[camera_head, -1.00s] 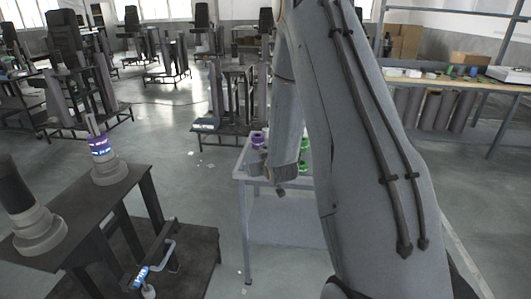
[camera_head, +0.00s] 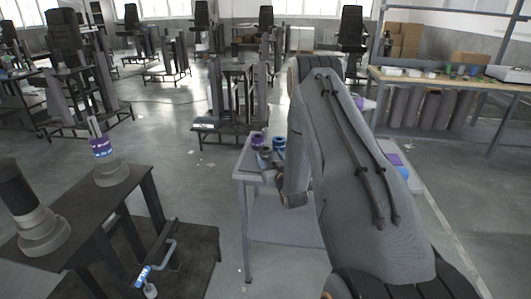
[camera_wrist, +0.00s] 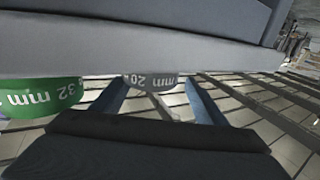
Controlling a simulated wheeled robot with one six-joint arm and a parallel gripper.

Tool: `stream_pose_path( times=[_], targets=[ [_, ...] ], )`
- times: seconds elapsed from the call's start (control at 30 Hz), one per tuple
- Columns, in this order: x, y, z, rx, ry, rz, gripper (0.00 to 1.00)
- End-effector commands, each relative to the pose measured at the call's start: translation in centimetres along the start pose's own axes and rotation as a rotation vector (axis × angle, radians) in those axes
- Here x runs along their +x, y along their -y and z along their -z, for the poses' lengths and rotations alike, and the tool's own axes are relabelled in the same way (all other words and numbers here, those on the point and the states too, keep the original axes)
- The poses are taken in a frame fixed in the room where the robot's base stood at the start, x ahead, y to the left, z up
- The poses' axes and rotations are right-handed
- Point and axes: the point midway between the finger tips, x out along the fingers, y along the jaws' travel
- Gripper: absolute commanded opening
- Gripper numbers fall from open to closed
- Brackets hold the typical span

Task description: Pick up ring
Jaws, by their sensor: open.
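In the wrist view, a grey ring (camera_wrist: 150,81) marked "20" shows upside down between the two fingers of my gripper (camera_wrist: 154,88). The gripper is open, with a finger on each side of the ring and no visible contact. A green ring (camera_wrist: 42,96) marked "32 mm" is to the left, outside the fingers. In the head view, a purple ring (camera_head: 258,139) and a blue ring (camera_head: 279,142) stand on the small grey table (camera_head: 246,172), with greyish ones nearer. My arm hides the gripper and much of the table there.
A dark stand (camera_head: 84,208) at the left carries a post with a purple band (camera_head: 101,147). A workbench (camera_head: 455,82) with small items is at the back right. Several lift columns stand behind.

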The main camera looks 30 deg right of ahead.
Motion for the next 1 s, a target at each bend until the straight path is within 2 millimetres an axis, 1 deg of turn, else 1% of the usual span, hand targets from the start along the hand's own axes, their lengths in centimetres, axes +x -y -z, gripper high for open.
stream_pose_path(
  times=[0.03,0.2,0.3,0.4,0.6,0.67,0.9,1.0],
  targets=[
    [0.7,-0.1,0.3,-0.001,-0.001,0.0,0.67],
    [2.9,-0.4,0.3,-0.001,0.0,0.0,0.67],
    [3.8,-0.4,0.3,0.0,-0.001,-0.001,0.67],
    [4.1,-0.4,0.2,0.0,0.001,-0.001,0.67],
    [4.2,-0.4,0.1,0.0,0.001,-0.001,0.67],
    [4.2,-0.4,0.1,0.0,0.001,-0.001,0.56],
    [4.1,-0.4,0.2,0.0,0.001,0.0,0.16],
    [4.2,-0.4,0.2,-0.001,-0.001,0.0,0.15]
  ],
)
